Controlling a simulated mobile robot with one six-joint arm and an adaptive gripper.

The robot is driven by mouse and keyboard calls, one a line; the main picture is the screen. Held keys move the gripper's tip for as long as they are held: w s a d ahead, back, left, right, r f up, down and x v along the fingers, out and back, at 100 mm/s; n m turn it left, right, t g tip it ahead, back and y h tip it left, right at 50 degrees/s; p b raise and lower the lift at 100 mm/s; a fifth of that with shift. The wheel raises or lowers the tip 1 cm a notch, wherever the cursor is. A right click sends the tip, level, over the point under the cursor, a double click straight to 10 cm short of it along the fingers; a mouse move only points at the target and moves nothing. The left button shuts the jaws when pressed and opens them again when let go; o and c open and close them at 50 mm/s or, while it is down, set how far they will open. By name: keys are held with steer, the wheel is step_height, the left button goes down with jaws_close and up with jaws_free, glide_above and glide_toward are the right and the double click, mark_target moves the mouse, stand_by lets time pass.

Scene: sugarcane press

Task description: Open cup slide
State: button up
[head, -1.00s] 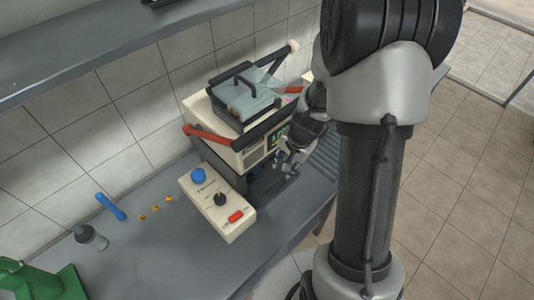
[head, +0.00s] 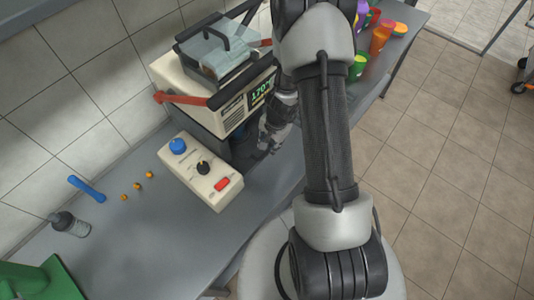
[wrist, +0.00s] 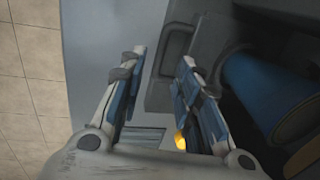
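The cream press machine (head: 205,100) with a lit display stands on the counter against the tiled wall. My gripper (head: 272,135) is low at its front right corner, partly dark and hard to make out in the head view. In the wrist view my gripper (wrist: 160,64) has its two fingers apart. A dark grey edge or bar-like part (wrist: 166,50) shows between and beyond the fingertips; I cannot tell whether they touch it. It may belong to the cup slide, which I cannot clearly make out. A blue cylinder (wrist: 262,90) lies to the right of the fingers.
A cream control box (head: 198,172) with knobs and a red switch stands in front of the press. Coloured cups (head: 382,38) stand at the far right. The front counter (head: 150,240) is clear.

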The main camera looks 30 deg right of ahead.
mark_target(267, 153)
steer(key=f, duration=0.1)
steer(key=f+b, duration=0.1)
steer(key=f, duration=0.1)
steer(key=w+f+b, duration=0.1)
steer(key=shift+a+f, duration=0.15)
steer(key=shift+f, duration=0.25)
jaws_close()
stand_by(0.5)
